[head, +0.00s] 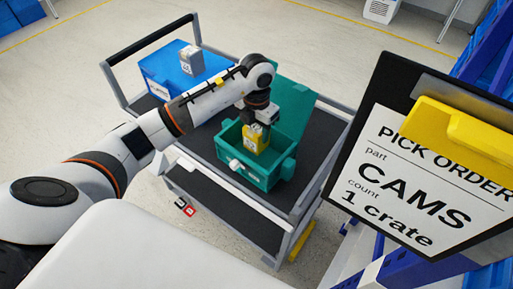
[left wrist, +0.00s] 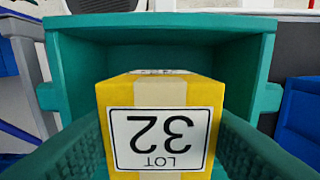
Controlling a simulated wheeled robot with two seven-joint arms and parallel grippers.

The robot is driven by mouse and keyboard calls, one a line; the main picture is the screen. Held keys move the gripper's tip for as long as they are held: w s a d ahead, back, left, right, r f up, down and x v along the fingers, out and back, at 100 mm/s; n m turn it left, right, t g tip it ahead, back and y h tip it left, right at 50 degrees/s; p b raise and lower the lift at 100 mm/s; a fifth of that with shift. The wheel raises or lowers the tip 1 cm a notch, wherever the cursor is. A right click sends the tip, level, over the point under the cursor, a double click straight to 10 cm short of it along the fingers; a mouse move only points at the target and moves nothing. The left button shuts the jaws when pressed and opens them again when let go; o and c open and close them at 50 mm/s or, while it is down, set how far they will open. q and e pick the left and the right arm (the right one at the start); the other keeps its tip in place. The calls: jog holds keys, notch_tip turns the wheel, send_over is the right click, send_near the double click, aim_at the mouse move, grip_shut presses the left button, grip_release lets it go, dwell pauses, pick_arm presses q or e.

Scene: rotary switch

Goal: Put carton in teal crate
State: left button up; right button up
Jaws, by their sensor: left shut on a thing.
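A yellow carton (head: 254,139) with a pale stripe is held by my left gripper (head: 258,122) at the teal crate (head: 262,181). In the left wrist view the carton (left wrist: 160,115) shows a label with "LOT 32", upside down, between the two fingers. The inside of the teal crate (left wrist: 160,22) lies beyond it. The carton's lower part is hidden behind the crate's near wall in the head view, so it seems to be partly inside. Whether it touches the crate's floor cannot be told. My right gripper is not in view.
The crate stands on a grey cart (head: 205,140) with its teal lid raised behind. A blue bin (head: 165,72) with a grey box (head: 191,58) on it is at the cart's far left. A clipboard reading "CAMS, 1 crate" (head: 400,190) fills the right side.

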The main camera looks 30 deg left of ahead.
aim_at(257, 144)
pick_arm(q)
notch_tip(257, 144, down, 6)
jog(key=shift+f+p, duration=0.1)
jog(key=shift+p, duration=0.45)
jog(key=shift+f, duration=0.2)
jog(key=shift+f, duration=0.1)
jog(key=o, duration=0.6)
jog(key=shift+f, duration=0.1)
jog(key=o, duration=0.4)
